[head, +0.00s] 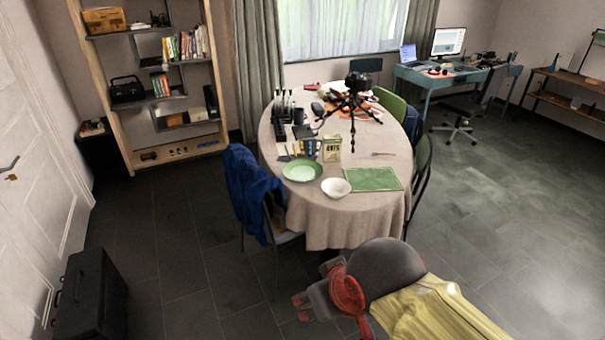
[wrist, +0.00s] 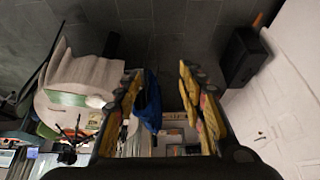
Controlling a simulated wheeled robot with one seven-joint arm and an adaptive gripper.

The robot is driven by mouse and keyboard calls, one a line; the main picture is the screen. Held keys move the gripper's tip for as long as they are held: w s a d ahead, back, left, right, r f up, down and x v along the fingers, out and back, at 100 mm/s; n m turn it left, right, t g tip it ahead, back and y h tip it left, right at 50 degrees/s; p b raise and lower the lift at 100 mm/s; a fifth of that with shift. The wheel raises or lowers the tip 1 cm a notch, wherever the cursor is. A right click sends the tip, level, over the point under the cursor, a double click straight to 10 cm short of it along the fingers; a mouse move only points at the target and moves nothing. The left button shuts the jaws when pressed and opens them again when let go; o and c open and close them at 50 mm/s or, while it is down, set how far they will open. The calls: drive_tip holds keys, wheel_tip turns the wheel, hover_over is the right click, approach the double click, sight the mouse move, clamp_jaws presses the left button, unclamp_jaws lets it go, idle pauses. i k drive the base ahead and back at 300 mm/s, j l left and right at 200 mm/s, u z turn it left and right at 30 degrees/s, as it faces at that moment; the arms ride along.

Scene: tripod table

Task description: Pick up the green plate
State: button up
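My gripper (head: 303,304) is low in front of the table, well apart from the plate. In the wrist view my gripper (wrist: 158,76) has its yellow fingers wide apart with nothing held between them. I cannot make out the plate in the wrist view; the left finger covers part of the table there.
A green mat (head: 373,179) lies right of the bowl. A box (head: 332,149) and mugs stand behind the plate. A tripod with a camera (head: 355,100) stands farther back. A chair with a blue jacket (head: 250,190) stands at the table's left.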

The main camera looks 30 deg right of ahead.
sight(299, 170)
drive_tip(key=z, duration=0.35)
drive_tip(key=i+j+z, duration=0.6)
drive_tip(key=j+z, duration=0.2)
drive_tip(key=j, duration=0.15)
drive_tip(key=i+j, duration=0.15)
drive_tip(key=j, duration=0.25)
drive_tip(key=i+j, duration=0.2)
drive_tip(key=j, duration=0.15)
drive_tip(key=i+j+z, duration=0.1)
drive_tip(key=j, duration=0.3)
drive_tip(key=i+j, duration=0.2)
drive_tip(key=j, duration=0.2)
